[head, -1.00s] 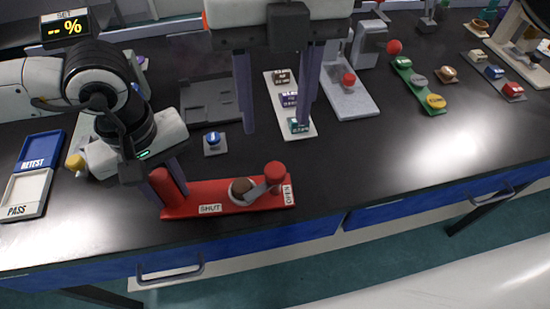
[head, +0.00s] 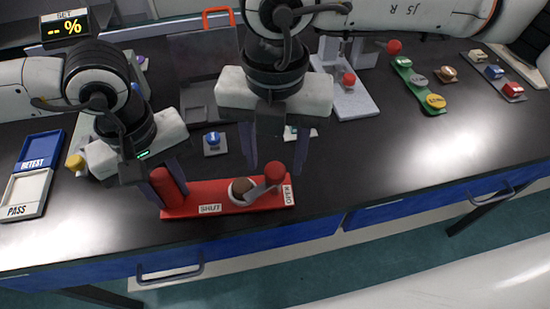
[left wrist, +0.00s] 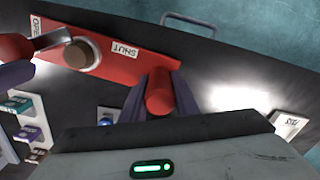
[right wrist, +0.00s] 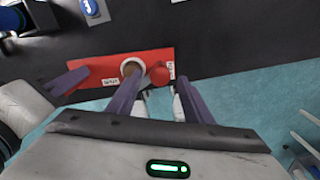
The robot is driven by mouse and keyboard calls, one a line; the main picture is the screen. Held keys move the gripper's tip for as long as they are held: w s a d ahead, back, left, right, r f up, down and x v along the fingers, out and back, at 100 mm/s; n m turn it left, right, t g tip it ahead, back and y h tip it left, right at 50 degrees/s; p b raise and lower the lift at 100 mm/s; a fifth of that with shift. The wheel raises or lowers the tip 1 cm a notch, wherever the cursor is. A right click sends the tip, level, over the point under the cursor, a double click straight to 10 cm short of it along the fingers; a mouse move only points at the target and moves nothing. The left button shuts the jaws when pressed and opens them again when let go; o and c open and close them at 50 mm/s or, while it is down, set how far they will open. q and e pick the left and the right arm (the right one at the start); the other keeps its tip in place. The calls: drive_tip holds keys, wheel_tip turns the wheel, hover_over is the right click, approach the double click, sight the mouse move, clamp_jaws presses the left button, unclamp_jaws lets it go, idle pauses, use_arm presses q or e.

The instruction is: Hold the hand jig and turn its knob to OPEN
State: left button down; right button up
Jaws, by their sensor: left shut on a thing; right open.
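The red hand jig (head: 212,190) lies on the dark bench near its front edge, with a SHUT label (head: 209,209) and an OPEN label (head: 288,195) at its right end. My left gripper (head: 166,184) is shut on the red upright post (left wrist: 160,92) at the jig's left end. A brown-topped hub (head: 241,187) carries a grey lever ending in a red knob (head: 275,173), beside the OPEN label. My right gripper (head: 274,165) is open, fingers down, above the jig's right end. In the right wrist view the red knob (right wrist: 159,74) appears between its fingertips; contact cannot be told.
A blue button (head: 212,139) on a small plate stands behind the jig. RETEST (head: 42,150) and PASS (head: 27,192) trays lie at the left. A grey stand (head: 352,98) and a green strip of buttons (head: 415,88) are behind right. The front right bench is clear.

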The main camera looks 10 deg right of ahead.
drive_tip(key=shift+f, duration=0.9)
drive_tip(key=shift+c, duration=0.4)
drive_tip(key=c, duration=1)
drive_tip(key=shift+n, duration=0.3)
drive_tip(key=n, duration=1.1)
drive_tip(key=shift+n, duration=0.3)
